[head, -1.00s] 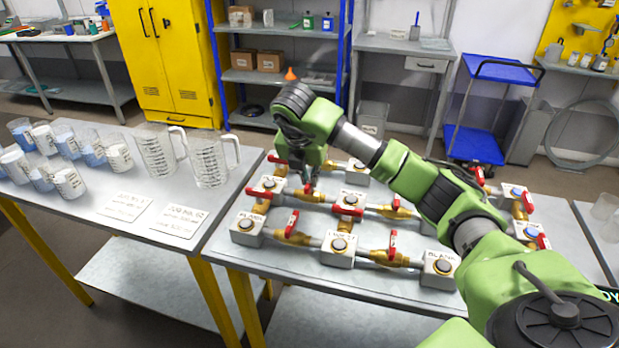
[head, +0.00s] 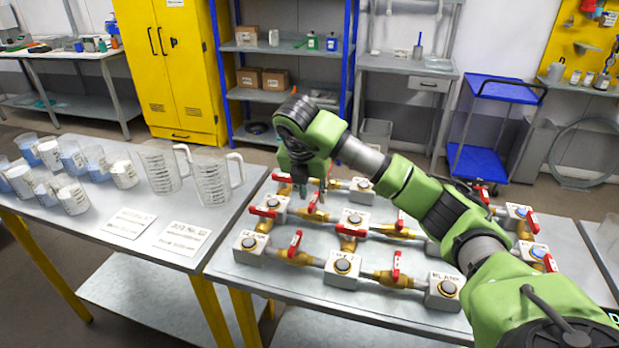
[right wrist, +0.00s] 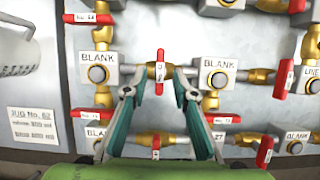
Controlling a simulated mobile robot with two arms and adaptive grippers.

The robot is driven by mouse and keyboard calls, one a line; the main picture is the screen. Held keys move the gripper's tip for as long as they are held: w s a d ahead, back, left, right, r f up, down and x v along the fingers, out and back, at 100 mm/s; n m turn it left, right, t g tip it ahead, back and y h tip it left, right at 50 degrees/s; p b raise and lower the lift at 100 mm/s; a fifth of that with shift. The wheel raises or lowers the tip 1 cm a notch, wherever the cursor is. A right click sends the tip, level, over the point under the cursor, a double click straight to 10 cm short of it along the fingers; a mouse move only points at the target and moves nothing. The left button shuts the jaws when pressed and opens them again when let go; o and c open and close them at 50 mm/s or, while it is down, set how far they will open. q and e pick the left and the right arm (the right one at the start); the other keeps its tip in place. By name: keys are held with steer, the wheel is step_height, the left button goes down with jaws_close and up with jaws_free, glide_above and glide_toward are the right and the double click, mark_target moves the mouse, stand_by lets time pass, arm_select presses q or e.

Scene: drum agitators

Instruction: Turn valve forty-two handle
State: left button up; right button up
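In the right wrist view, a red valve handle (right wrist: 160,73) points up and down the picture over a brass valve body, across the pipe between two blocks marked BLANK. Its white tag is turned sideways and I cannot read its number clearly. My right gripper (right wrist: 159,93) is open, with one finger to each side of this handle; whether they touch it I cannot tell. In the head view my right gripper (head: 314,188) points down over the pipe rig, just above a red handle (head: 313,203). My left gripper is not in view.
Other red-handled valves (head: 397,266) and grey blocks with round buttons (head: 344,265) stand close around the gripper. A table on the left holds clear jugs (head: 212,180), several beakers (head: 72,157) and white cards (head: 183,240). A blue trolley (head: 480,160) stands behind.

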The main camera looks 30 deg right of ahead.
steer(key=v, duration=1)
stand_by(0.4)
